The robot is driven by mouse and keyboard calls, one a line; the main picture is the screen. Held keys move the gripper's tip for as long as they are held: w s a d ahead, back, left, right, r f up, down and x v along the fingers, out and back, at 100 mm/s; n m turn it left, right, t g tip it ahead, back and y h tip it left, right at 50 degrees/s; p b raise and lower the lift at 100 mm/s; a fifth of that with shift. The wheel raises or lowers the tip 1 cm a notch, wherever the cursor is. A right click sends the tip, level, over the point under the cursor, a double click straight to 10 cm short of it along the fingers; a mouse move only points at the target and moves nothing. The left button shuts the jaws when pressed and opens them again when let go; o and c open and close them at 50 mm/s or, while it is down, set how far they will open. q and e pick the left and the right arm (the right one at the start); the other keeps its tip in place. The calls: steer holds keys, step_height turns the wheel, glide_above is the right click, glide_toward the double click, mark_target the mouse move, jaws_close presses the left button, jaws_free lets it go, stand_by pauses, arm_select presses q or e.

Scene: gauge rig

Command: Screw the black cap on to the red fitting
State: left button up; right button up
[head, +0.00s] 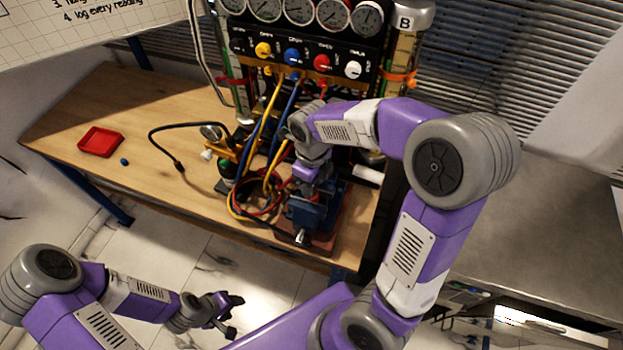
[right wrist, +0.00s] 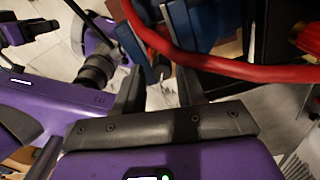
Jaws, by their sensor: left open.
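A red round fitting (head: 322,63) sits in the row of coloured fittings on the black gauge panel. I cannot pick out the black cap in either view. My right gripper is down by the blue vise (head: 328,205), mostly hidden behind its own wrist in the head view. In the right wrist view its fingers (right wrist: 160,92) stand apart, with blue and grey parts showing beyond them. Whether anything is held between them is unclear. My left gripper (head: 230,313) is open and empty, low over the floor in front of the bench.
A red tray (head: 101,142) and a small blue piece (head: 124,161) lie on the left of the wooden bench (head: 90,100), where there is free room. Yellow, blue and red hoses hang below the panel. A red hose (right wrist: 200,58) crosses close in the right wrist view.

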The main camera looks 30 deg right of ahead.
steer(key=o, duration=0.5)
steer(key=shift+w+r, duration=0.1)
steer(key=shift+o, duration=0.2)
steer(key=shift+r, duration=0.1)
step_height(320, 180, up, 8)
steer(key=shift+f+p, duration=0.25)
steer(key=shift+p, duration=0.5)
